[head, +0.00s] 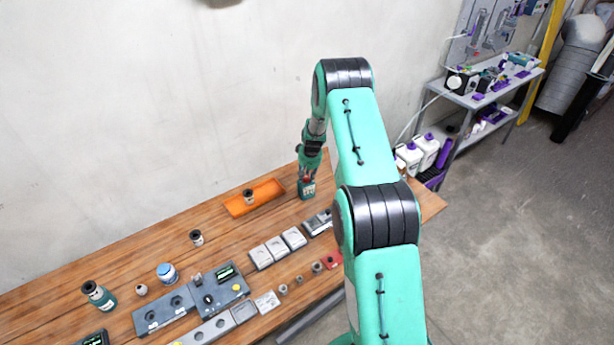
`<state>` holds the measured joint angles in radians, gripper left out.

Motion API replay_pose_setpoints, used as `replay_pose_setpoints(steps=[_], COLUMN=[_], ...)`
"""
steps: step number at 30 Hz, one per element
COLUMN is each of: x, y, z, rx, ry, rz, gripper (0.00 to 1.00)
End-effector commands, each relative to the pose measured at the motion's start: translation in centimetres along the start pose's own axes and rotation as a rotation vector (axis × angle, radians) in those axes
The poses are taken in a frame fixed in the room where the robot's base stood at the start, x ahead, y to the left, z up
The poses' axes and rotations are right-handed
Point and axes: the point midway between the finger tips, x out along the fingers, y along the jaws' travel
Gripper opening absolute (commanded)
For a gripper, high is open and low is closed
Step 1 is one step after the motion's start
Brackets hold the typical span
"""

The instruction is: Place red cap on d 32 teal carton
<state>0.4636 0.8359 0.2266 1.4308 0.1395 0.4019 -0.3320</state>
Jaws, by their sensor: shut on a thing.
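My gripper (306,172) points down over the far right part of the wooden table. It is shut on a small red thing, which looks like the red cap (306,179); the fingers hide much of it. A teal carton (308,191) with a pale label stands upright directly below it. At this size I cannot read the label, nor tell whether the cap touches the carton's top or hangs just above it.
An orange tray (237,207) holding a small dark-topped piece lies left of the carton. Grey blocks (277,247), a red piece (331,262), a grey device (219,291) and a teal jar (98,295) occupy the nearer table. My arm hides part of the table's right side.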

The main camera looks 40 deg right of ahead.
Motion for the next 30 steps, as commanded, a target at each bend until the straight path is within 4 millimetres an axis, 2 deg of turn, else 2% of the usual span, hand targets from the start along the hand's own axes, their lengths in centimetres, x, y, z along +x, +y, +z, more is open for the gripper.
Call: replay_pose_setpoints(steps=[9, 10, 12, 13, 23, 30], x=[0.3, 0.2, 0.2, 0.2, 0.1, -0.8], y=[0.0, 0.0, 0.0, 0.0, 0.0, 0.0], z=[0.1, 0.1, 0.1, 0.1, 0.1, 0.0], rx=[0.0, 0.0, 0.0, -0.001, -0.001, -0.001], ry=[0.0, 0.0, 0.0, -0.001, -0.001, 0.0], rz=[0.0, 0.0, 0.0, 0.0, 0.0, 0.0], gripper=[0.17, 0.32, 0.46, 0.47, 0.47, 0.47])
